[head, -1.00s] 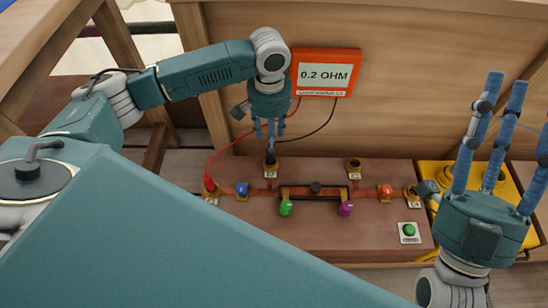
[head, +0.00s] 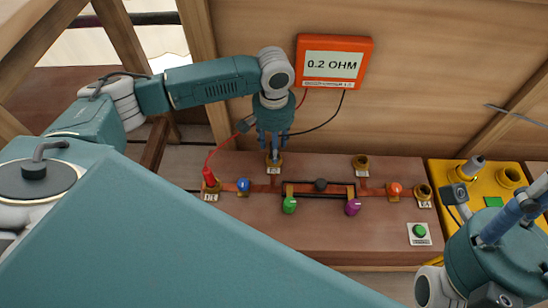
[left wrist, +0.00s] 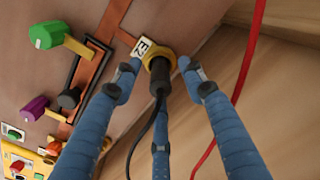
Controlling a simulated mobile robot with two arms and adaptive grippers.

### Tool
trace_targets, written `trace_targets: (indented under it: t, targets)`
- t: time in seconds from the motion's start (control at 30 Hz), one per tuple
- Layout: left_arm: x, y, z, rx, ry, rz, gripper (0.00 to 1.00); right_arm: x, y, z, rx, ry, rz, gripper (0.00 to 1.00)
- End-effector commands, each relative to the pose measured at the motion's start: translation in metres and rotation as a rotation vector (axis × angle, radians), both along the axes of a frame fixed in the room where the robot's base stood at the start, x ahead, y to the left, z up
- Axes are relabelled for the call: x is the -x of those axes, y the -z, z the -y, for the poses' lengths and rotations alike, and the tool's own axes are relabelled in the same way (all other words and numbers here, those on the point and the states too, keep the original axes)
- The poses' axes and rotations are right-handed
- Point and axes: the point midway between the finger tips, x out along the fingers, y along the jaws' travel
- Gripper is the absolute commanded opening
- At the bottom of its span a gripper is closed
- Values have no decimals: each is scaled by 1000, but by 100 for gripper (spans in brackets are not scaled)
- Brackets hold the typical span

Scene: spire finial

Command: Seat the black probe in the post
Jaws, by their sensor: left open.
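The black probe (left wrist: 158,82) stands in a brass-coloured post (left wrist: 162,60) in the left wrist view, its dark cable trailing off toward the camera. How deep its tip sits is hidden. My left gripper (left wrist: 158,88) is open, with its blue fingers spread around the probe and apart from it. In the head view my left gripper (head: 273,145) points down over the same post (head: 273,167), and its fingers mostly hide the probe. My right gripper (head: 528,205) is at the lower right, partly cut off by the frame.
An orange meter (head: 333,62) on the back wall reads 0.2 OHM. A red probe (head: 209,176) stands in the left post. The brown board (head: 300,236) carries other posts, coloured knobs and a green button (head: 419,231). A yellow box (head: 448,205) stands at the right.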

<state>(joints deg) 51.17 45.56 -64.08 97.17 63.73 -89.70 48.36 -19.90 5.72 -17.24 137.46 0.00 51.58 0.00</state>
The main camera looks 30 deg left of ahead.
Motion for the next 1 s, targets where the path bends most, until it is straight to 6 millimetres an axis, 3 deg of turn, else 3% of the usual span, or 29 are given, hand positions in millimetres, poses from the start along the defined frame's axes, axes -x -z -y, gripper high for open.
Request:
trace_targets:
  t: [0.03, 0.1, 0.33, 0.53, 1.0]
  targets:
    - [0, 11, 0, 0, 0, 1, 42, 0, 7, 0, 0, 1, 5, 44]
    - [-1, 15, 0, 0, 0, 2, 42, 0, 8, 0, 0, 1, 6, 44]
    - [-1, 14, 0, 0, 0, 2, 40, 0, 5, 0, 0, 1, 6, 44]
    - [-1, 14, 0, 0, 0, 2, 0, 0, 5, 0, 1, 0, 7, 44]
    - [-1, 9, 0, 1, 0, 3, 0, 0, 3, 0, 0, 1, 5, 44]
